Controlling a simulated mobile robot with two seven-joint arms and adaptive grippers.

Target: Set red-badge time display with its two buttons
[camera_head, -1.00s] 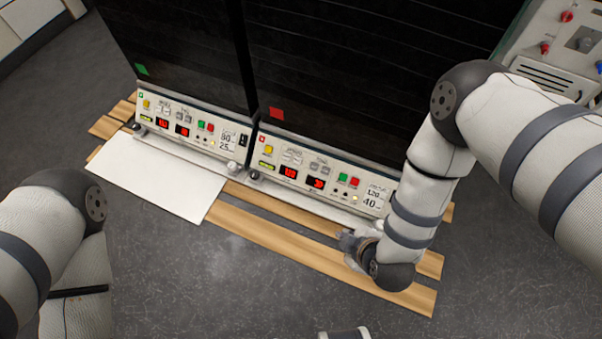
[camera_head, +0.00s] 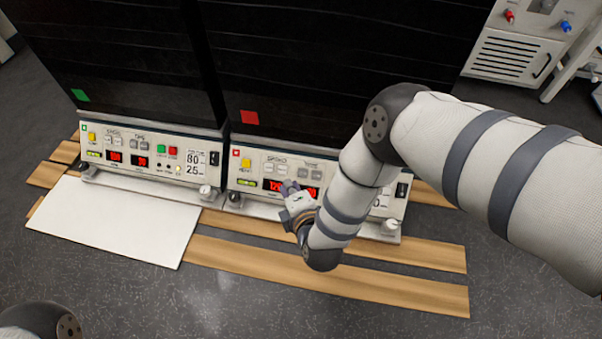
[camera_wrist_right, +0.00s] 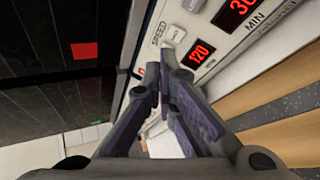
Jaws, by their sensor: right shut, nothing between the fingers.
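The red badge (camera_head: 250,118) marks the right-hand unit. Its control panel (camera_head: 238,173) has a red speed display reading 120 (camera_wrist_right: 200,53) and a red time display (camera_wrist_right: 240,9), cut by the frame edge and seeming to read 30. In the head view the time display (camera_head: 310,192) is partly hidden by my right gripper. The two time buttons (camera_head: 307,173) sit above it. My right gripper (camera_head: 286,187) is shut and empty in front of the speed display. In the wrist view its fingertips (camera_wrist_right: 158,77) are near a speed button (camera_wrist_right: 174,33); contact is unclear. My left gripper is out of view.
A green-badge unit (camera_head: 80,96) with a similar panel stands to the left. A white board (camera_head: 110,220) lies before it. A setpoint card (camera_head: 381,200) is partly hidden by my right arm. A grey cabinet (camera_head: 505,62) stands at back right.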

